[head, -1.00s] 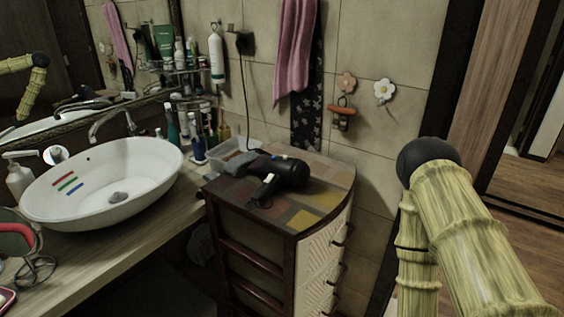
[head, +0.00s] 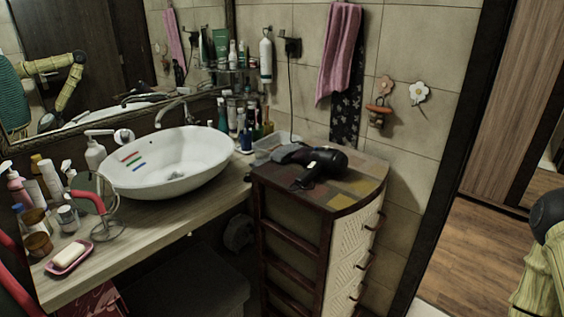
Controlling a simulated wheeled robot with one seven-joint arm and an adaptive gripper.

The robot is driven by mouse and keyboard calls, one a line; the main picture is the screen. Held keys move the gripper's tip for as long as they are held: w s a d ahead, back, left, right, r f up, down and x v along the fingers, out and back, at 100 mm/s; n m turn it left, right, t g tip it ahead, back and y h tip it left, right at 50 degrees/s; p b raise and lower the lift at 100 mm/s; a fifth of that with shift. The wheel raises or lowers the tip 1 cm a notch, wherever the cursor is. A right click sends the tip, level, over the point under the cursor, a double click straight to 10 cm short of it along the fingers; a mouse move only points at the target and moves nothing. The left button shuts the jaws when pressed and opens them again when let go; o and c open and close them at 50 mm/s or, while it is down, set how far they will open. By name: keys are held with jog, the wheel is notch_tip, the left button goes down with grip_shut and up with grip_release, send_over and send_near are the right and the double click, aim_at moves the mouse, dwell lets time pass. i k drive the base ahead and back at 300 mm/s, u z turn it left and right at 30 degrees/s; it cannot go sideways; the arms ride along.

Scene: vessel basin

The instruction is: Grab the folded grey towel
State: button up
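A small dark grey bundle (head: 290,153), which looks like the folded grey towel, lies on top of the wooden cabinet (head: 350,198) at its back left. It is beside the black hair dryer (head: 327,164), which partly hides it. Their exact contact is too small to tell. My gripper is out of view; only part of my yellow bamboo-like arm shows at the right edge, well to the right of the cabinet. The mirror reflects part of the arm, but no clear gripper.
A clear plastic box (head: 274,143) stands behind the bundle. A white basin (head: 178,163), bottles and a soap dish (head: 69,257) crowd the counter at left. A pink towel (head: 340,50) hangs on the wall above. Wooden floor (head: 455,250) at right is clear.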

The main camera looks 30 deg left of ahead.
aim_at(283, 154)
jog(key=k, duration=0.15)
jog(key=u, duration=0.9)
